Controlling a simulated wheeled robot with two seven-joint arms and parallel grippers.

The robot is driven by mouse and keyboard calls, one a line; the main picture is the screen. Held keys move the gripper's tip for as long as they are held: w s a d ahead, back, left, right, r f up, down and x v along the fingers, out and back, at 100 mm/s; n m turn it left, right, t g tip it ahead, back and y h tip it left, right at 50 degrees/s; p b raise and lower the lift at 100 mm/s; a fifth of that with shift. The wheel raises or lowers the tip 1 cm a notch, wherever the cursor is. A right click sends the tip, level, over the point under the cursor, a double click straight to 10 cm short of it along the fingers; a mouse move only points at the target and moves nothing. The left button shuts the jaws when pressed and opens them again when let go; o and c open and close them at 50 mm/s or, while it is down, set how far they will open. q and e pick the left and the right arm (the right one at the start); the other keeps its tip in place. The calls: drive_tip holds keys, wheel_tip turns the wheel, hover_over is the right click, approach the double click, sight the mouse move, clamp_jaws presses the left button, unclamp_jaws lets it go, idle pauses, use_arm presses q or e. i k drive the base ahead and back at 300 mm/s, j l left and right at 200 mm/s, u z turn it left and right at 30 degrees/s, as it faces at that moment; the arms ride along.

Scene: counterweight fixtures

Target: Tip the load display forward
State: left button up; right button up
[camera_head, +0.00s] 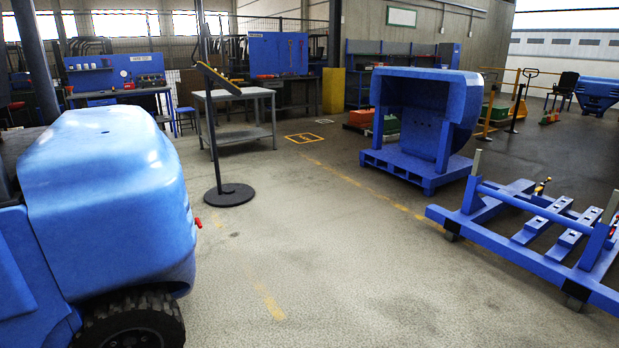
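What looks like the load display (218,78) is a thin dark panel with a yellow edge. It sits on a slim black pole stand with a round black base (229,195) on the floor, left of centre. I see the panel nearly edge-on, slanting down to the right, so its face cannot be read. Neither of my grippers is in view, and nothing is touching the display or its stand.
A blue counterweight vehicle (110,190) fills the left foreground, close to the stand. A grey table (236,95) stands behind the pole. A hollow blue counterweight (422,110) on a pallet and a blue wheeled frame (540,230) stand right. The central floor is clear.

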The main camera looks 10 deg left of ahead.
sight(208, 30)
drive_tip(key=i+j+u, duration=0.1)
drive_tip(key=i, duration=0.7)
drive_tip(key=i+j+u, duration=0.15)
drive_tip(key=i, duration=0.7)
drive_tip(key=i+u, duration=0.1)
drive_tip(key=i, duration=0.7)
drive_tip(key=i+l+u, duration=0.15)
drive_tip(key=i, duration=0.65)
drive_tip(key=i+l+u, duration=0.1)
drive_tip(key=i, duration=0.7)
